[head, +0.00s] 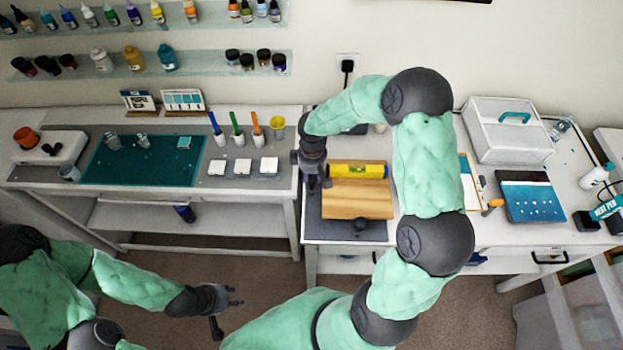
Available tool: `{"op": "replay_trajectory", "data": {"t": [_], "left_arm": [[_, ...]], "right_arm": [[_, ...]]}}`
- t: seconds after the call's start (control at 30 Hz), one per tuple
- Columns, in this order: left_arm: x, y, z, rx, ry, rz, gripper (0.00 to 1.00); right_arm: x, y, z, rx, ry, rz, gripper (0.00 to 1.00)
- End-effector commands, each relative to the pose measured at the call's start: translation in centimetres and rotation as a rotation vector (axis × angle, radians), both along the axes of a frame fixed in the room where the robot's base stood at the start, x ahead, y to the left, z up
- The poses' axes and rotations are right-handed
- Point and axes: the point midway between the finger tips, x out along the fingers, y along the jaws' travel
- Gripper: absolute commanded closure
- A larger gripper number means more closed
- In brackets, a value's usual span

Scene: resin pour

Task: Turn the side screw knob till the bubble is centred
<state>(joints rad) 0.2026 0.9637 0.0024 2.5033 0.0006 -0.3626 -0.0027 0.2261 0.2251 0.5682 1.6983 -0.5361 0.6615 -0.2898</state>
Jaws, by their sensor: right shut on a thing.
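A yellow spirit level (345,171) lies across the far part of a wooden board (355,204), which rests on a dark plate (345,230) on the right-hand table. The bubble is too small to read from here. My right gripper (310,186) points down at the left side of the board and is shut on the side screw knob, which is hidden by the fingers. A dark knob (361,226) shows at the board's near edge. My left gripper (232,297) hangs low over the floor in front of the left table, away from everything; its fingers look apart.
On the left table are a teal mat (140,161), colored stir sticks in cups, white blocks and a yellow cup (277,126). Shelves of bottles line the wall.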

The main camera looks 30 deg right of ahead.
Motion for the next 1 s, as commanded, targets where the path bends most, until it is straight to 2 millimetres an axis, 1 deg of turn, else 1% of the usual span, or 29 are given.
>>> {"op": "replay_trajectory", "data": {"t": [0.03,0.3,1.0], "left_arm": [[0.0,0.0,-0.7,0.000,0.000,0.000,0.60],[0.0,0.0,-2.7,0.000,0.000,0.000,0.60],[0.0,0.0,-7.1,0.000,0.000,0.000,0.60]], "right_arm": [[0.0,0.0,-0.3,-0.002,-0.001,-0.037,0.98],[-0.1,0.0,-0.3,-0.006,0.000,-0.288,0.98],[-0.2,0.2,-0.4,-0.018,0.000,-0.944,0.98]]}}
